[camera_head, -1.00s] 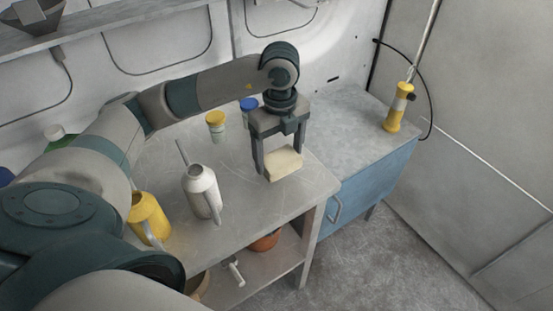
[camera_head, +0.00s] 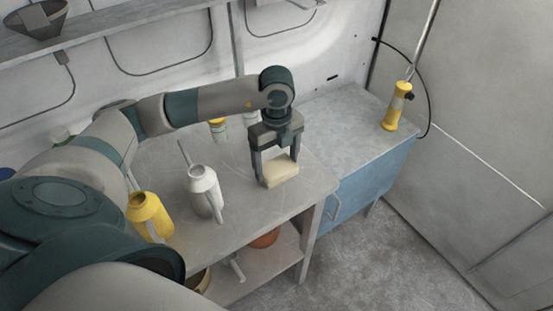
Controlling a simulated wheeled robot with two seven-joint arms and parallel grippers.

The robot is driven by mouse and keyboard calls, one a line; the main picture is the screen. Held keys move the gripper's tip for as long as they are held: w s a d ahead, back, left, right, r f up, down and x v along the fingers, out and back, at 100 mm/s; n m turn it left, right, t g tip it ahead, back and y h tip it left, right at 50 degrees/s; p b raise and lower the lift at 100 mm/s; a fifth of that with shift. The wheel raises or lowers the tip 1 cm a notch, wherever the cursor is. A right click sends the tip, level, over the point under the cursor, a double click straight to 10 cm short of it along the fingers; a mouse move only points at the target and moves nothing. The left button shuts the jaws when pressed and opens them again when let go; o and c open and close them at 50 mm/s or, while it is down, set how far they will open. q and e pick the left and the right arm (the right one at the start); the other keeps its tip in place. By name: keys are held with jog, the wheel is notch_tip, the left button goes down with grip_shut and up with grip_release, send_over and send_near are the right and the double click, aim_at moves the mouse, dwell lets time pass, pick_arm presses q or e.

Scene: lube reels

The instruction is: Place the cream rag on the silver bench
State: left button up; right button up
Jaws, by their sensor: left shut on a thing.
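The cream rag (camera_head: 282,172) is a small folded pale block between the fingers of my left gripper (camera_head: 278,167). The gripper points down and is shut on the rag. The rag is at or just above the right part of the silver bench (camera_head: 240,215), a grey metal worktop with a lower shelf. I cannot tell whether the rag's underside touches the top. My right gripper is not in view.
A white can (camera_head: 204,190) and a yellow can (camera_head: 149,213) stand left of the rag. A yellow-lidded jar (camera_head: 217,128) stands behind, partly hidden by my arm. A blue cabinet (camera_head: 370,183) with a yellow-handled tool (camera_head: 394,110) adjoins on the right.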

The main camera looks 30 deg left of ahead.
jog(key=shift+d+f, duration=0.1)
pick_arm(q)
jog(key=shift+f, duration=0.2)
jog(key=o, duration=0.8)
jog(key=shift+o, duration=1.1)
jog(key=shift+r, duration=0.1)
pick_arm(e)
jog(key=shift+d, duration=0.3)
pick_arm(q)
jog(key=shift+r, duration=0.1)
